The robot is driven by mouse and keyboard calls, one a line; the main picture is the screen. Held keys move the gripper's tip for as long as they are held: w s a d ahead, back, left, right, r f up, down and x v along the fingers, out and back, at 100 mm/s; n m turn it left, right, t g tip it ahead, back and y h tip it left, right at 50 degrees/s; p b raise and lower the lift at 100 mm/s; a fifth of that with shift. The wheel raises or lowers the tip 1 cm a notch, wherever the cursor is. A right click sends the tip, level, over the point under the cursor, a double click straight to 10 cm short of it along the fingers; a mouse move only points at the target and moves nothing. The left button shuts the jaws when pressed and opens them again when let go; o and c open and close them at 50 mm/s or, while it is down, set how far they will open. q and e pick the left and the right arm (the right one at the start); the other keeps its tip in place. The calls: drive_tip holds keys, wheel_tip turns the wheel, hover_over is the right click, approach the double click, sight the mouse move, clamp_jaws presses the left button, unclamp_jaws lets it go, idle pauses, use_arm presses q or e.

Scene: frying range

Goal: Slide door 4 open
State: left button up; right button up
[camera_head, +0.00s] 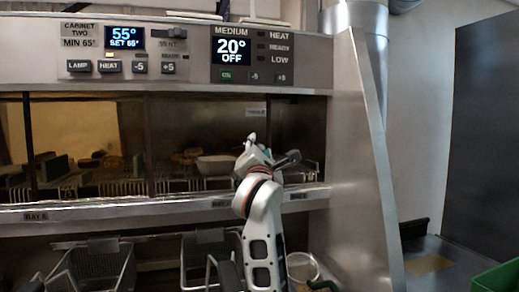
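The heated cabinet has a row of glass-like door panels below its control panel. The rightmost wide panel (205,125) carries a small pale label near its top right, too small to read, so I cannot tell for sure which panel is door 4. My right arm rises from the bottom, and my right gripper (262,152) is in front of that panel's right end, pointing up and away. Its fingers are small and seen from behind. I cannot tell whether it touches the door or is open. My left gripper is out of view.
The control panel (190,68) with displays and buttons is above the doors. A metal ledge (110,208) with bay labels runs below them. Wire fry baskets (95,262) hang lower down. A steel side wall (355,150) stands close to the right of my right arm.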

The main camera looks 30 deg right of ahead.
sight(260, 108)
wheel_tip(260, 108, up, 10)
drive_tip(key=shift+r, duration=0.1)
idle(0.5)
drive_tip(key=shift+s, duration=0.1)
